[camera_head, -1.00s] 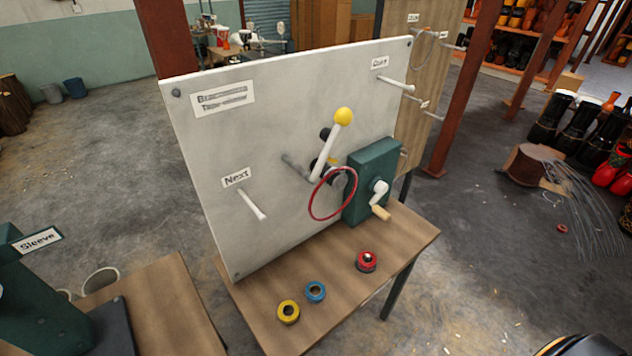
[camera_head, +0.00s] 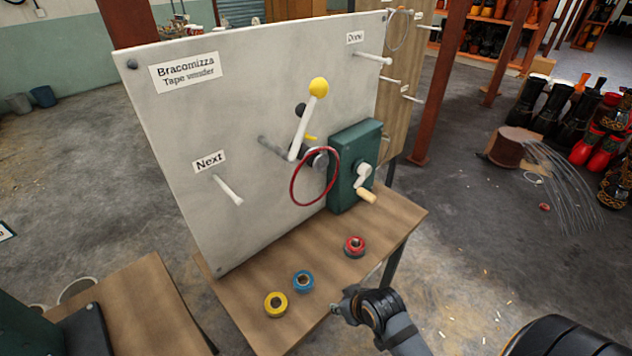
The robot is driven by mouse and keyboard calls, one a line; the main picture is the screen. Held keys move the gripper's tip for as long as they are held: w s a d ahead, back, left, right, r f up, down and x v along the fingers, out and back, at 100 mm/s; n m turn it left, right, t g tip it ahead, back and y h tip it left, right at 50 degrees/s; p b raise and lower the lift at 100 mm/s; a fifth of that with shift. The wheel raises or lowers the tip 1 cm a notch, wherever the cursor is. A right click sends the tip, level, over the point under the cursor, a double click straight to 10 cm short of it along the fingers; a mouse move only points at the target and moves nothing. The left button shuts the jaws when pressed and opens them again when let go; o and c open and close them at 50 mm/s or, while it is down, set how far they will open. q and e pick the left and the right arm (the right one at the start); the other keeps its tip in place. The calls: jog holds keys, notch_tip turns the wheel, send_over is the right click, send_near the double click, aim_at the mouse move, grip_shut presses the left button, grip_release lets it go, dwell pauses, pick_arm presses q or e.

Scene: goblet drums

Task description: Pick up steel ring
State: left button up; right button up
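A thin, pale ring (camera_head: 399,29) hangs from a peg on the wooden board behind the white panel; it looks like bare metal, but is small here. A red ring (camera_head: 315,177) hangs at the winder in the middle of the white panel, beside a green crank box (camera_head: 352,165). My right gripper (camera_head: 345,304) is at the front right edge of the small table, low and well away from both rings. It is dark and small, and its finger opening is not clear. My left gripper is out of view.
Yellow (camera_head: 276,304), blue (camera_head: 303,281) and red (camera_head: 354,246) tape rolls lie on the wooden table (camera_head: 238,300). The white panel (camera_head: 230,120) carries "Next" and "Done" pegs and a yellow-knobbed lever (camera_head: 307,120). Drums stand at right; floor between is mostly clear.

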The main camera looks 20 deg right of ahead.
jog(key=w+a+r+t+y, duration=0.3)
jog(key=w+a+r+t, duration=0.25)
jog(key=w+r, duration=0.45)
jog(key=t+h, duration=0.1)
jog(key=t, duration=0.5)
send_near(292, 194)
jog(key=shift+m, duration=0.4)
jog(key=w, duration=0.3)
jog(key=w+p, duration=0.1)
jog(key=shift+w+a+f, duration=0.2)
jog(key=shift+w+a, duration=0.15)
jog(key=shift+a, duration=0.05)
jog(key=shift+w, duration=0.2)
jog(key=w, duration=0.1)
jog(key=w+p, duration=0.1)
jog(key=w, duration=0.1)
jog(key=w+p, duration=0.1)
jog(key=shift+w+a+r, duration=0.2)
jog(key=shift+w+a, duration=0.15)
jog(key=shift+a, duration=0.05)
jog(key=shift+w+f, duration=0.15)
jog(key=shift+w, duration=0.1)
jog(key=shift+s, duration=0.15)
jog(key=shift+c, duration=1.2)
grip_shut()
